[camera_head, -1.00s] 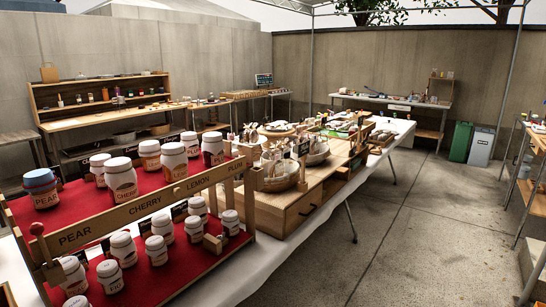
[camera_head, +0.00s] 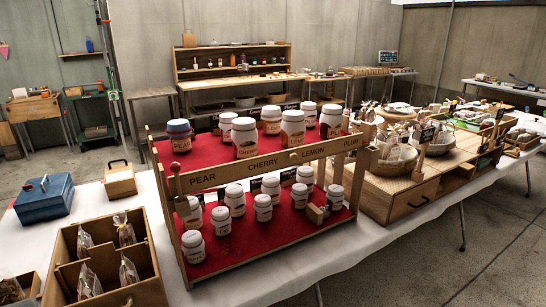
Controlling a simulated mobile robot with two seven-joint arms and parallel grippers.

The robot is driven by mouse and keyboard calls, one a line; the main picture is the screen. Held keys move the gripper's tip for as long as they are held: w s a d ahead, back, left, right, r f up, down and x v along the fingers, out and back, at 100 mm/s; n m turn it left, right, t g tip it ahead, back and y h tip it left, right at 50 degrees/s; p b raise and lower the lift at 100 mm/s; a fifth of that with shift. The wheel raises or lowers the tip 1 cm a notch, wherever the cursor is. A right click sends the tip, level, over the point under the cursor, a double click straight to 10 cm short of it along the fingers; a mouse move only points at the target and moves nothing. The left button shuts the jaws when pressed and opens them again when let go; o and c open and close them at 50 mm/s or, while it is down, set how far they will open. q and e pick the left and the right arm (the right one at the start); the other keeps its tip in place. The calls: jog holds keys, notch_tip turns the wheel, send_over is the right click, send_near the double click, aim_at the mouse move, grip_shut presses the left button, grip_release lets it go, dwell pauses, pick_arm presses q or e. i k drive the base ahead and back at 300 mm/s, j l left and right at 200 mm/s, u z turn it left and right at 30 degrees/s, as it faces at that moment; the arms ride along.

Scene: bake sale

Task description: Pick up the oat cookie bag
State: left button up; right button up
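Clear bags with brownish contents stand in a wooden divided box (camera_head: 150,290) at the lower left of the head view. One bag (camera_head: 85,243) is in the back left compartment and another bag (camera_head: 125,231) is in the back right one. Two more bags, a left one (camera_head: 89,284) and a right one (camera_head: 130,273), stand in the front compartments. Another bag (camera_head: 10,291) shows at the bottom left corner. Their labels are too small to read, so I cannot tell which is the oat cookie bag. Neither gripper is in view.
A two-tier jar rack (camera_head: 225,253) with red shelves stands beside the box. A blue case (camera_head: 44,199) and a small wooden box (camera_head: 120,181) sit behind it. Baskets (camera_head: 391,165) with bags stand on a wooden drawer unit at right. The white tablecloth (camera_head: 345,247) is bare in front.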

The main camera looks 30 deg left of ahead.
aim_at(84, 241)
jog(key=k+j+u, duration=0.2)
jog(key=u, duration=0.2)
jog(key=k+j+u, duration=0.2)
jog(key=u, duration=0.15)
jog(key=k+j+u, duration=0.1)
jog(key=j+u, duration=0.3)
